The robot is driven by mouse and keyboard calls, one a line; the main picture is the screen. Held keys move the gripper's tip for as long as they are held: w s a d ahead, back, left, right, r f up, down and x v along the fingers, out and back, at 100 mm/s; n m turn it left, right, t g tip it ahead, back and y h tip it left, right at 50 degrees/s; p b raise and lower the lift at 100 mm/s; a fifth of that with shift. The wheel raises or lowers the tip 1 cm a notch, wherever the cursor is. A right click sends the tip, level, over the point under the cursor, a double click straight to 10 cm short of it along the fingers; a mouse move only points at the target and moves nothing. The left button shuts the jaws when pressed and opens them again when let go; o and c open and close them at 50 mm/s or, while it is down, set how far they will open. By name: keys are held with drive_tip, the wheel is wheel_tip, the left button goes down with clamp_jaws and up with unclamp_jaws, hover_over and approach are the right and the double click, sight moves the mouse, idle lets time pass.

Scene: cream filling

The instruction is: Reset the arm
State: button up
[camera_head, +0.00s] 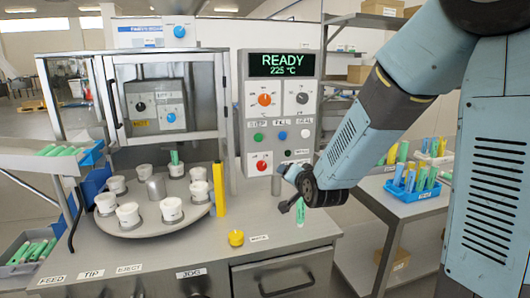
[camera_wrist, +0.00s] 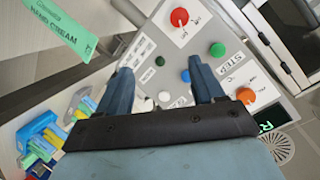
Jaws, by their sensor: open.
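My gripper (camera_wrist: 160,88) is open in the wrist view. Its two blue fingers are spread with nothing between them, and the control panel (camera_wrist: 195,50) lies beyond. In the head view my arm reaches down from the right to just right of the panel's lower part; the fingers are hard to make out there. A green hand cream tube (camera_head: 300,211) shows just below my wrist. The tube also shows in the wrist view (camera_wrist: 62,30) at upper left, apart from the fingers. What supports it is unclear.
The panel display (camera_head: 281,65) reads READY, 225 °C. A round turntable (camera_head: 150,225) carries several white cups. A yellow post (camera_head: 219,190) and a yellow button (camera_head: 236,238) stand beside it. A side table (camera_head: 415,205) at right holds several tubes. The counter's front right is clear.

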drive_tip(key=s+d+r+n+g+h, duration=0.1)
drive_tip(key=s+d, duration=0.4)
drive_tip(key=s, duration=0.5)
drive_tip(key=s+d+r+n+g+h, duration=0.1)
drive_tip(key=s+d+r+g, duration=0.3)
drive_tip(key=s, duration=0.5)
drive_tip(key=s+d+r+n+g+h, duration=0.1)
drive_tip(key=s+d+r+n+g, duration=0.2)
drive_tip(key=s+d, duration=0.3)
drive_tip(key=s+r, duration=0.1)
drive_tip(key=s, duration=0.3)
drive_tip(key=shift+s+d+r+h, duration=0.2)
drive_tip(key=shift+s+h, duration=0.1)
drive_tip(key=shift+h, duration=0.1)
